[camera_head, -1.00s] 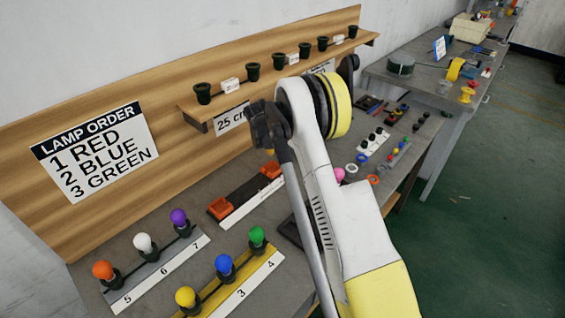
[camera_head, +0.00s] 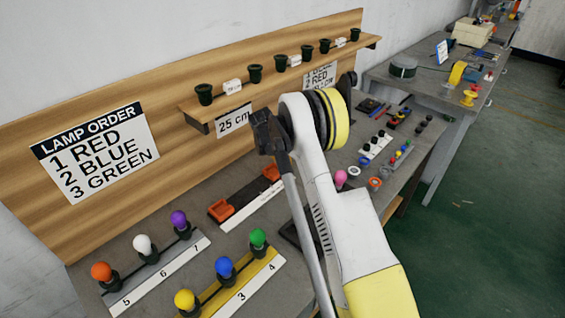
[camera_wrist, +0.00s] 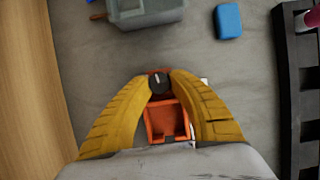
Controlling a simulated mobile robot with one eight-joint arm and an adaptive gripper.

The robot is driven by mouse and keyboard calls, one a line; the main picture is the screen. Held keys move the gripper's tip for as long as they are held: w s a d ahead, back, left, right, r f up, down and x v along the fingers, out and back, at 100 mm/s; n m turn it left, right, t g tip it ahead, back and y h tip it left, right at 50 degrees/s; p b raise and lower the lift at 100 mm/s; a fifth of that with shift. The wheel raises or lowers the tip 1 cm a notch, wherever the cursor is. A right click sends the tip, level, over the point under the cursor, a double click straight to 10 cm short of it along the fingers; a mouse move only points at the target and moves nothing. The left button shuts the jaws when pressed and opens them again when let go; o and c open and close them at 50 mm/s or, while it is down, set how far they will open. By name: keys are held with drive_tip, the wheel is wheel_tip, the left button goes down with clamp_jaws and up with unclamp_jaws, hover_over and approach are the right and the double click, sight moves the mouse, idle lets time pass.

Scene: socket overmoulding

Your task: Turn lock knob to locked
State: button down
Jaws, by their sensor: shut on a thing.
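The lock knob (camera_wrist: 159,84) is a small dark round knob with a pale mark line, seen in the wrist view on an orange holder (camera_wrist: 166,119). My gripper (camera_wrist: 160,83) has its two yellow fingers on either side of the knob, shut on it. In the head view two orange blocks, one at the left (camera_head: 221,210) and one at the right (camera_head: 271,172), sit on a dark base. My arm hides part of the bench, and the fingers and knob do not show clearly there.
In the wrist view a grey box (camera_wrist: 143,10) and a blue block (camera_wrist: 228,20) lie beyond the knob. A dark slotted rack (camera_wrist: 290,90) stands at the right. In the head view coloured lamps stand in a yellow strip (camera_head: 262,280) and a grey strip (camera_head: 155,275). A shelf (camera_head: 290,75) runs behind.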

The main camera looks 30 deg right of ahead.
drive_tip(key=shift+m+g, duration=0.4)
drive_tip(key=shift+m, duration=0.8)
drive_tip(key=c, duration=1.2)
unclamp_jaws()
drive_tip(key=shift+o, duration=0.2)
drive_tip(key=shift+a+r, duration=0.15)
drive_tip(key=shift+r, duration=0.2)
drive_tip(key=a, duration=0.4)
drive_tip(key=s+a, duration=0.1)
drive_tip(key=a, duration=0.3)
drive_tip(key=s+a, duration=0.1)
drive_tip(key=a, duration=0.3)
drive_tip(key=shift+r, duration=0.2)
